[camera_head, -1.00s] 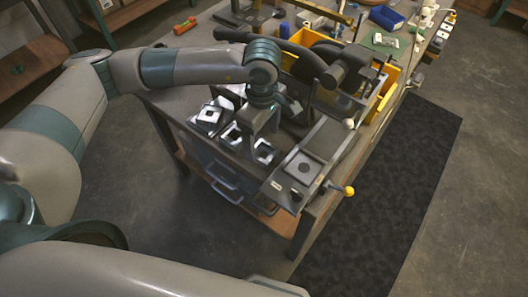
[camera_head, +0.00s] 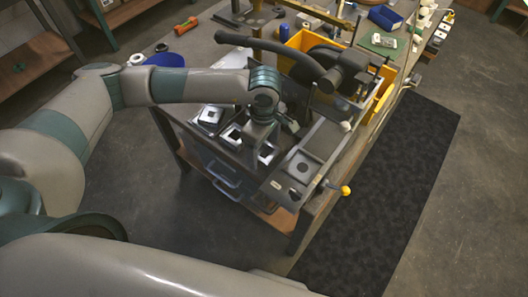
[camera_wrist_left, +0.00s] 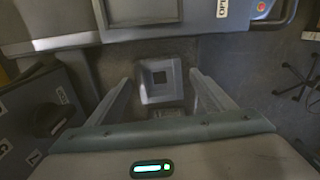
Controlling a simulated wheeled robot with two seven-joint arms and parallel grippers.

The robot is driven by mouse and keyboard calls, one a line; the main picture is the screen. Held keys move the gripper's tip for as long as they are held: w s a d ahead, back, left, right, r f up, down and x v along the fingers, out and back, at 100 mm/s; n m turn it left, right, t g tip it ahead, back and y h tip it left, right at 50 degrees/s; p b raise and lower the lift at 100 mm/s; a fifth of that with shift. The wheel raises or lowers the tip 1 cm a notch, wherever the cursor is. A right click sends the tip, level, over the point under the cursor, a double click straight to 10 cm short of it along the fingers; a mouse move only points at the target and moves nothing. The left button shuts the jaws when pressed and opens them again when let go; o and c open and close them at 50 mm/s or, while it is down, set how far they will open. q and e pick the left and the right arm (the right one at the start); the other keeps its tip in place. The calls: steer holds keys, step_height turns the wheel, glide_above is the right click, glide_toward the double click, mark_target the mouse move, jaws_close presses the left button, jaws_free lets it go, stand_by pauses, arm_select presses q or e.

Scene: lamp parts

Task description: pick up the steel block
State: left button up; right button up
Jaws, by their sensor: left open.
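Several square metal blocks with square centres sit near the table's front corner in the head view, one at the left (camera_head: 210,115), one in the middle (camera_head: 232,135) and one at the right (camera_head: 267,153). I take these for the steel blocks. My left gripper (camera_head: 256,148) points down among the middle and right ones, partly hiding them. In the left wrist view, one grey block (camera_wrist_left: 160,82) with a dark square centre lies between and beyond the open fingers of my left gripper (camera_wrist_left: 161,92). No contact shows. My right gripper is out of view.
A grey machine (camera_head: 345,75) with a long curved arm stands behind the blocks. A flat plate with a square pad (camera_head: 303,167) and a yellow-knobbed lever (camera_head: 346,190) are to the right. A yellow bin (camera_head: 300,42) is behind. A dark mat (camera_head: 400,180) covers the floor at right.

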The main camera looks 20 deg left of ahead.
mark_target(265, 156)
arm_select(q)
steer(key=c, duration=1.5)
steer(key=shift+o, duration=0.2)
steer(key=shift+r, duration=0.1)
